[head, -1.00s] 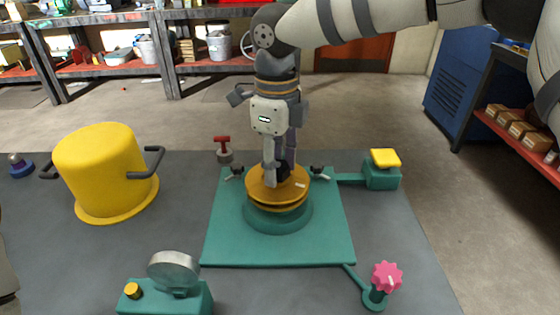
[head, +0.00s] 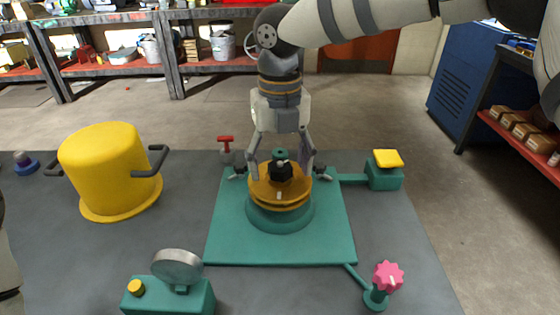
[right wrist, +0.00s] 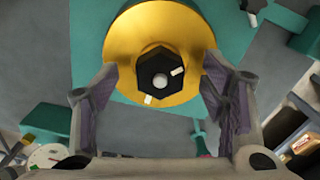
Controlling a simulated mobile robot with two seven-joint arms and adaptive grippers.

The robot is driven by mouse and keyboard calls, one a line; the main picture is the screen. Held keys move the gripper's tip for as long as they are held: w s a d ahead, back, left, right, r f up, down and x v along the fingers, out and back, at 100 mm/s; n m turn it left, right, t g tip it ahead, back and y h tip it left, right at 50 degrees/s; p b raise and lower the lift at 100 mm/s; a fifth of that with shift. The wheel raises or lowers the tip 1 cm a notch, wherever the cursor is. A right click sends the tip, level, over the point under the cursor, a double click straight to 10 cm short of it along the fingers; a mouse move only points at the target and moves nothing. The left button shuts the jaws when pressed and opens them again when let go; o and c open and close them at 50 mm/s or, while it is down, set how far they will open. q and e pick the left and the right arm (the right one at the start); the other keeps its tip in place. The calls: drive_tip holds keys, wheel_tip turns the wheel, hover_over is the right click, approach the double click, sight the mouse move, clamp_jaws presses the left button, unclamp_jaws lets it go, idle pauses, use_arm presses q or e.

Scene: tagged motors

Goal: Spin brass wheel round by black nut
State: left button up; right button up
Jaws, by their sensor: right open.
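The brass wheel (head: 264,192) lies flat on a round teal base in the middle of the teal plate. The black nut (head: 282,171) stands at its centre. A white mark shows on the wheel's front part. My right gripper (head: 281,170) points down over the wheel, open, one finger on each side of the nut and apart from it. In the right wrist view, the wheel (right wrist: 165,25) and the six-sided nut (right wrist: 153,84) show between the spread fingers of the gripper (right wrist: 160,85). The nut has a small white mark too. My left gripper is out of view.
The teal plate (head: 230,245) carries black clamps near the wheel and a red-handled part (head: 226,145) stands behind. A yellow pot (head: 105,170) stands left, a yellow-topped block (head: 387,160) right, a pink knob (head: 388,275) front right, a gauge (head: 177,268) front left.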

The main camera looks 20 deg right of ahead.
drive_tip(key=n, duration=0.3)
drive_tip(key=shift+f, duration=0.15)
drive_tip(key=n, duration=0.3)
drive_tip(key=shift+n, duration=0.3)
drive_tip(key=n+b, duration=0.1)
drive_tip(key=n, duration=0.7)
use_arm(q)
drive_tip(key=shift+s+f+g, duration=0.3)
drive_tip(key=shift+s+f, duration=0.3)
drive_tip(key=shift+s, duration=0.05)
use_arm(e)
drive_tip(key=shift+r, duration=0.2)
